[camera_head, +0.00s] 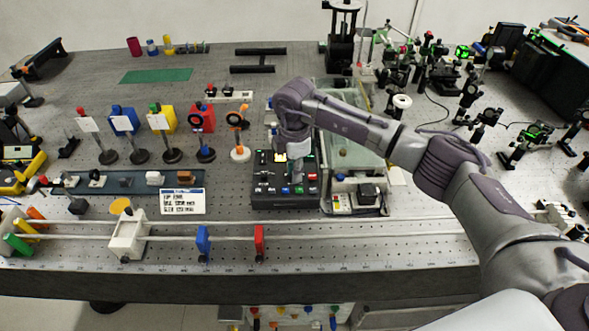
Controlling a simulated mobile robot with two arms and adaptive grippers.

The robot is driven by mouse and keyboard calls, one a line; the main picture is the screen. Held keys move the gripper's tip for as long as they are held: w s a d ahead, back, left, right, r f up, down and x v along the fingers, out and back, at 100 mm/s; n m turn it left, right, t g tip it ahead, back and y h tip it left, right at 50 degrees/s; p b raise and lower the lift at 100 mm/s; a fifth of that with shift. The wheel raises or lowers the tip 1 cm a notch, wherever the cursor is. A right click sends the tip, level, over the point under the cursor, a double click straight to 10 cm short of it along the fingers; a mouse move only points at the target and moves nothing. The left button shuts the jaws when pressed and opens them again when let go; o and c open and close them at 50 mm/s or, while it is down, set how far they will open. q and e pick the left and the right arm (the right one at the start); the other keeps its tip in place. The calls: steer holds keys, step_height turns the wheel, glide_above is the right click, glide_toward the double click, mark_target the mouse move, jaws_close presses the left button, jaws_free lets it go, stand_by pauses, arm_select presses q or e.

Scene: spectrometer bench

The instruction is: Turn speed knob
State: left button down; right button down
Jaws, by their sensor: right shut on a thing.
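A black control box (284,197) with several small coloured buttons or knobs stands on the bench near the middle. My right gripper (291,157) is over the back part of this box, pointing down. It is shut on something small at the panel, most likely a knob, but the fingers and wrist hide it. I cannot tell which way the knob is turned. My right arm comes in from the right and crosses over the bench. My left gripper is not in view.
A clear tank (352,157) stands just right of the box, partly under my arm. Coloured holders on posts (168,130) line the left, and a rail (330,238) runs in front. Optics crowd the back right.

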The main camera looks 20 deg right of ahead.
steer(key=shift+m, duration=0.4)
steer(key=c, duration=1)
jaws_free()
steer(key=shift+c, duration=0.2)
step_height(320, 180, up, 12)
